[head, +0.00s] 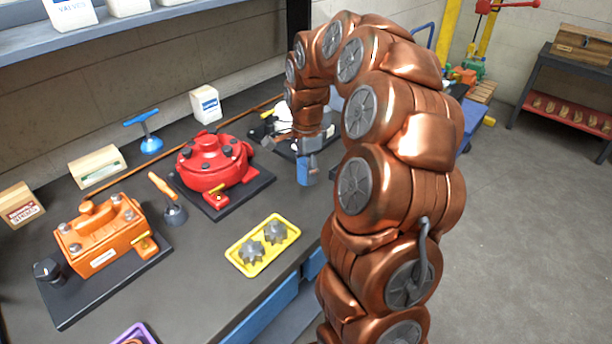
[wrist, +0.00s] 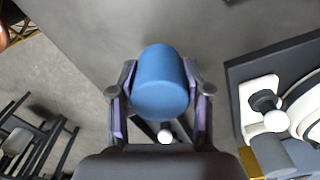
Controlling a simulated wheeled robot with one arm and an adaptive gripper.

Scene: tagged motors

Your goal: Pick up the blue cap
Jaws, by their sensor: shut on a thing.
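The blue cap (wrist: 160,80) is a smooth blue cylinder. In the wrist view it sits between the two fingers of my gripper (wrist: 160,105), which are shut on its sides. In the head view the blue cap (head: 306,172) shows below my gripper (head: 306,155), near the right part of the dark workbench. I cannot tell from these views whether the cap touches the bench or hangs above it. My copper-coloured arm hides part of the bench behind and to the right.
A red motor (head: 212,160) and an orange motor (head: 100,235) stand on black plates to the left. A yellow tray (head: 283,249) with gears lies nearer the front edge. A white machine (wrist: 300,105) on a dark plate is right of the gripper in the wrist view.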

